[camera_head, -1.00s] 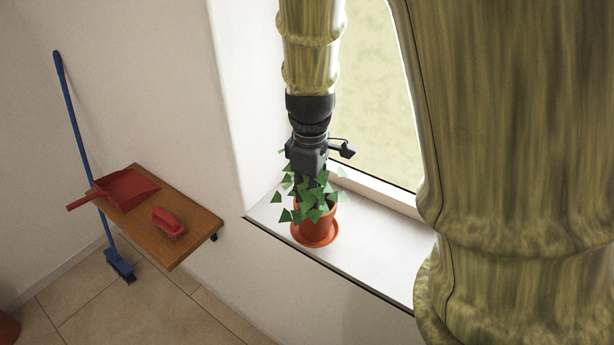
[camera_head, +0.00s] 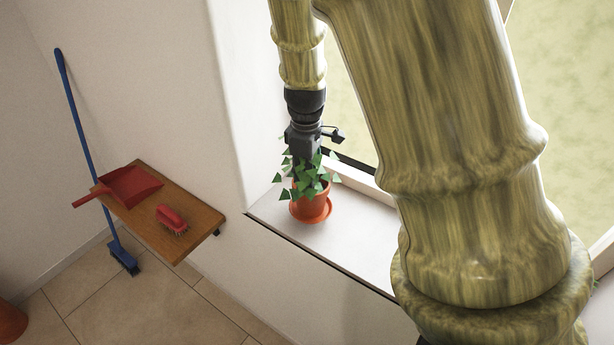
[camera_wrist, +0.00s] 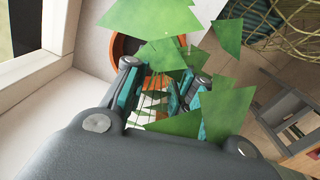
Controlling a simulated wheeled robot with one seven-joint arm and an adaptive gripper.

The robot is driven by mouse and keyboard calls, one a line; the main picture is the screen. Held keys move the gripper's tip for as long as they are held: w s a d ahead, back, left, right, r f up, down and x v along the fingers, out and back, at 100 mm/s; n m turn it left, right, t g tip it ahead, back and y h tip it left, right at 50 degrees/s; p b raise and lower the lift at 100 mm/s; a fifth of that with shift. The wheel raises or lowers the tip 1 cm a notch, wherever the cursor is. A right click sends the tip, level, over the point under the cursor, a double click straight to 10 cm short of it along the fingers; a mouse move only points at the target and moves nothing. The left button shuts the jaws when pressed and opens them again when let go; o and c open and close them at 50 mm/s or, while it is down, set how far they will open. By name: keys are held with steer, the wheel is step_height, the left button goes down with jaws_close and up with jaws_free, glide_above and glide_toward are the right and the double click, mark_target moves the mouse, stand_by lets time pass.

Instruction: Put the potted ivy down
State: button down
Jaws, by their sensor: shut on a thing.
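The potted ivy (camera_head: 311,206) is an orange pot with green pointed leaves and an orange saucer at its base. It appears upright over the white window sill (camera_head: 352,248); I cannot tell whether the saucer touches the sill. My gripper (camera_head: 305,172) points down into the leaves from above and is shut on the plant. Leaves hide its fingertips in the head view. In the wrist view, leaves (camera_wrist: 180,55) cover much of the fingers, and part of the pot's rim (camera_wrist: 118,46) shows beyond them.
A wooden wall shelf (camera_head: 195,212) to the left holds a red dustpan (camera_head: 130,186) and a red brush (camera_head: 171,218). A blue broom (camera_head: 82,135) leans at the wall. The sill is clear right of the pot until my arm blocks the view.

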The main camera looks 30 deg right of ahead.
steer(key=shift+f+p, duration=0.6)
steer(key=shift+f, duration=0.85)
steer(key=c, duration=1.2)
jaws_free()
steer(key=shift+o, duration=0.2)
steer(key=shift+s+a+r+b, duration=0.1)
steer(key=shift+r+b, duration=0.8)
steer(key=shift+r, duration=2.2)
steer(key=shift+a+r+b, duration=0.1)
steer(key=shift+r+b, duration=0.75)
steer(key=shift+r, duration=2.2)
steer(key=shift+s+f, duration=0.1)
